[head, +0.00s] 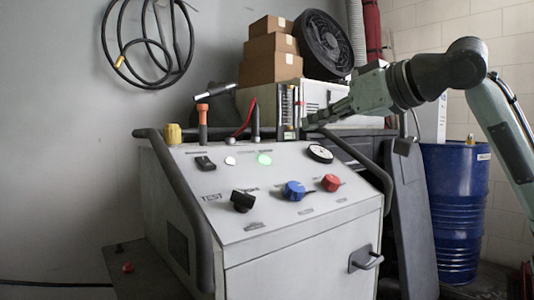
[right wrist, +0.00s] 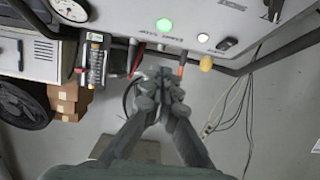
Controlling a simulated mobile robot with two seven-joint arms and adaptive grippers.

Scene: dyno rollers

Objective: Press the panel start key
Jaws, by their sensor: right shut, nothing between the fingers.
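The sloped control panel (head: 275,205) stands in the middle of the head view. On its upper row are a black rocker switch (head: 205,163), a small white button (head: 230,160) and a green lit button (head: 264,159). The green button (right wrist: 164,25) and white button (right wrist: 203,37) also show in the right wrist view. I cannot read which label says start. My right gripper (head: 311,121) is shut and empty, beyond the panel's upper right edge and apart from the buttons. Its closed fingers (right wrist: 160,80) show in the right wrist view. My left gripper is not in view.
Black, blue (head: 293,190) and red (head: 331,183) knobs sit on the lower row, with a round gauge (head: 319,153) at upper right. Dark handrails (head: 186,205) flank the panel. Tools stand behind its top edge. A blue drum (head: 457,205) stands at right.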

